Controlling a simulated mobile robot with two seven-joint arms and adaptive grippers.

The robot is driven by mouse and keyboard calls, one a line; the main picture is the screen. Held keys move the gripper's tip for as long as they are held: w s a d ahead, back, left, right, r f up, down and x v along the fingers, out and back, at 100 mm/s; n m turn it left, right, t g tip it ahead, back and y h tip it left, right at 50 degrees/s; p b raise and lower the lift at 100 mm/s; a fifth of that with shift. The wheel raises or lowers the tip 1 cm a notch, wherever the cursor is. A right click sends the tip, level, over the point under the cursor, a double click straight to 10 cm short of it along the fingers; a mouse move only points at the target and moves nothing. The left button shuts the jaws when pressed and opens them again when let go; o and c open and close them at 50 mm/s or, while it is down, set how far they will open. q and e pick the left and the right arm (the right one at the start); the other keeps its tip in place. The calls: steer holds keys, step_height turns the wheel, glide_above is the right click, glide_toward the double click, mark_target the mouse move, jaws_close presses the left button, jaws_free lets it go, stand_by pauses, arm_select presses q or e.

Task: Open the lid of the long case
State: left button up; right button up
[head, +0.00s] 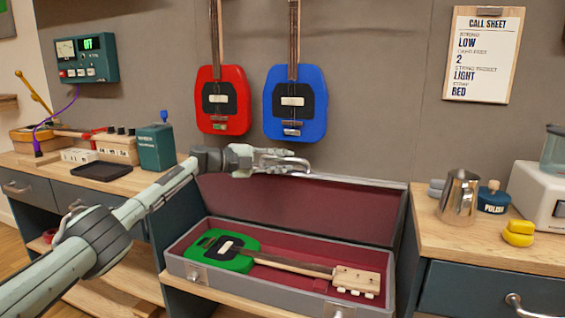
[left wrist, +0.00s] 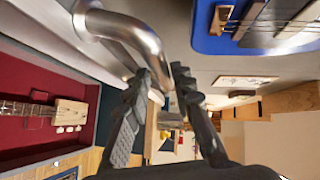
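The long grey case (head: 275,292) lies on the low bench with its red-lined lid (head: 310,208) raised, standing nearly upright at the back. A green guitar (head: 228,252) lies in the red interior, which also shows in the left wrist view (left wrist: 60,75). A bent metal handle (head: 292,163) is at the lid's top edge; it looms large in the left wrist view (left wrist: 125,30). My left gripper (head: 284,156) is at that handle, its fingertips (left wrist: 163,78) on either side of the bar and close against it. My right gripper is out of view.
Red (head: 223,100) and blue (head: 295,103) guitars hang just above the lid. A metal pitcher (head: 460,195), polish jar (head: 492,197) and yellow item (head: 518,233) stand on the right counter. A teal can (head: 156,148) and black tray (head: 101,171) are on the left counter.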

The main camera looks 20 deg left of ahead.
arm_select(q)
steer(key=shift+o, duration=0.4)
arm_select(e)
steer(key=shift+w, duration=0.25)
arm_select(q)
steer(key=v, duration=1.2)
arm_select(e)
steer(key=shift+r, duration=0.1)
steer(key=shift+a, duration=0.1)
